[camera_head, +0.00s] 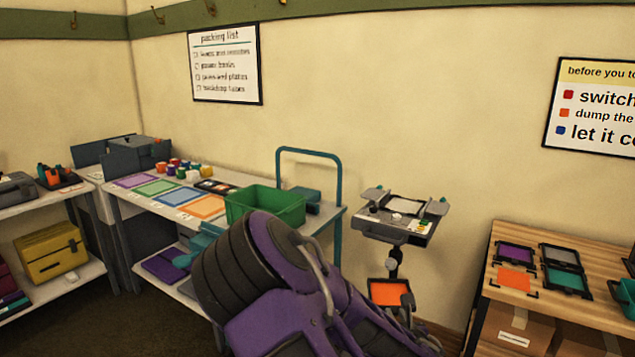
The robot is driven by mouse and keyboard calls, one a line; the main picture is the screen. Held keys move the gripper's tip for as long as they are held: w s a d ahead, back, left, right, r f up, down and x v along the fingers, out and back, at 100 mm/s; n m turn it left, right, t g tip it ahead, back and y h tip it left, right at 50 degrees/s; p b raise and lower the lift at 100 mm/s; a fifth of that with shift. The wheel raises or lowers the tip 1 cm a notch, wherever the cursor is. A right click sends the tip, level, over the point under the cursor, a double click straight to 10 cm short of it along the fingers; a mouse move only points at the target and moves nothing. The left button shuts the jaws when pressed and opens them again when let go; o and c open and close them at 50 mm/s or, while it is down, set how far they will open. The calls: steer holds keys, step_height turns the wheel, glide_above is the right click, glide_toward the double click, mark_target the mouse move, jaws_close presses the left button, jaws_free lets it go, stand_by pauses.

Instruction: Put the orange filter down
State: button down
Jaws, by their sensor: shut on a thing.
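The orange filter (388,293) is an orange square in a dark frame, held up in the air in front of the grey stand. My gripper (408,306) is shut on its right edge; my purple arm and wrist partly hide the fingers. On the wooden table (492,257) at the right, an orange square (514,279) lies flat between dark corner marks, with nothing on it. Beside it lie a purple filter (516,253), a grey filter (560,256) and a teal filter (567,280) in dark frames.
A grey stand (420,238) with small items on top rises behind the filter. A trolley table (135,202) at the left bears coloured mats, small pots and a green bin (265,206). Shelves with a yellow case (50,252) are at far left. Cardboard boxes (525,330) sit under the wooden table.

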steer(key=shift+n+y, duration=0.5)
steer(key=a, duration=0.2)
steer(key=s+a, duration=0.1)
steer(key=a, duration=0.1)
steer(key=shift+s+f, duration=0.1)
steer(key=shift+f, duration=0.15)
steer(key=shift+d, duration=0.15)
